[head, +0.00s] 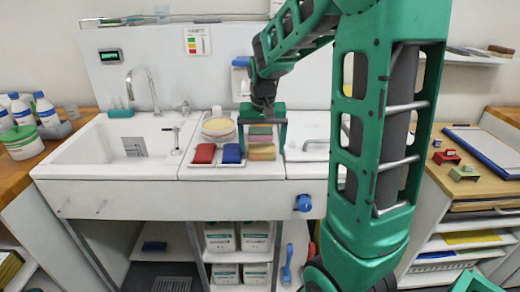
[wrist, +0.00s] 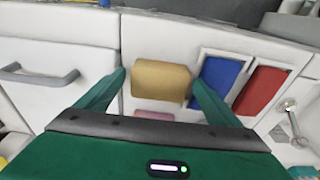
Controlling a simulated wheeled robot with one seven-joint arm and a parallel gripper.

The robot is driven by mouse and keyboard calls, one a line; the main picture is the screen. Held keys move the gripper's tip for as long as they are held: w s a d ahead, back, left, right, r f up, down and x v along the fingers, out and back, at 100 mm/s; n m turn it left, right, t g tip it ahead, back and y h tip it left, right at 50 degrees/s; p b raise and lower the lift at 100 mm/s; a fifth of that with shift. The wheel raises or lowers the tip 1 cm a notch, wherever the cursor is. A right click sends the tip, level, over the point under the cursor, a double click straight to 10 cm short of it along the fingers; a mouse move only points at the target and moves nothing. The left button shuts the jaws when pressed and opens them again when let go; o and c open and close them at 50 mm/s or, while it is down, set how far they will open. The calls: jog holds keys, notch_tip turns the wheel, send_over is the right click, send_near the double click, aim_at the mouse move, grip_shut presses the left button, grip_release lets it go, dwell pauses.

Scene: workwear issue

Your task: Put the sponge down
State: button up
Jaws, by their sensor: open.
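A tan sponge-like block (head: 262,152) lies on the white counter between the two basins. In the wrist view the tan block (wrist: 160,80) sits between my gripper's two fingers (wrist: 159,78). My gripper (head: 262,143) points down over it and is open, with a small gap visible at the left finger. The right finger is very close to the block, and I cannot tell whether it touches. A pink block (head: 261,131) lies behind the tan one; part of it shows in the wrist view (wrist: 153,116).
A blue block (head: 231,153) and a red block (head: 204,153) lie in white trays left of my gripper. A round container (head: 218,128) stands behind them. A sink basin with a tall tap (head: 145,88) is at left. A side counter (head: 470,185) is at right.

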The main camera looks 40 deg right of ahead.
aim_at(262, 152)
notch_tip(262, 152, up, 11)
jog(key=s, duration=0.1)
jog(key=s+f, duration=0.3)
jog(key=s, duration=0.6)
jog(key=s+a+f+g, duration=0.1)
jog(key=s+f, duration=0.3)
jog(key=s, duration=0.5)
jog(key=s+a+f+y, duration=0.1)
jog(key=s+f, duration=0.2)
jog(key=s, duration=0.6)
jog(key=shift+a+f, duration=0.2)
jog(key=shift+f, duration=0.1)
jog(key=shift+w+f+g, duration=0.25)
jog(key=shift+w+g, duration=0.05)
jog(key=shift+w, duration=0.35)
jog(key=shift+c, duration=0.6)
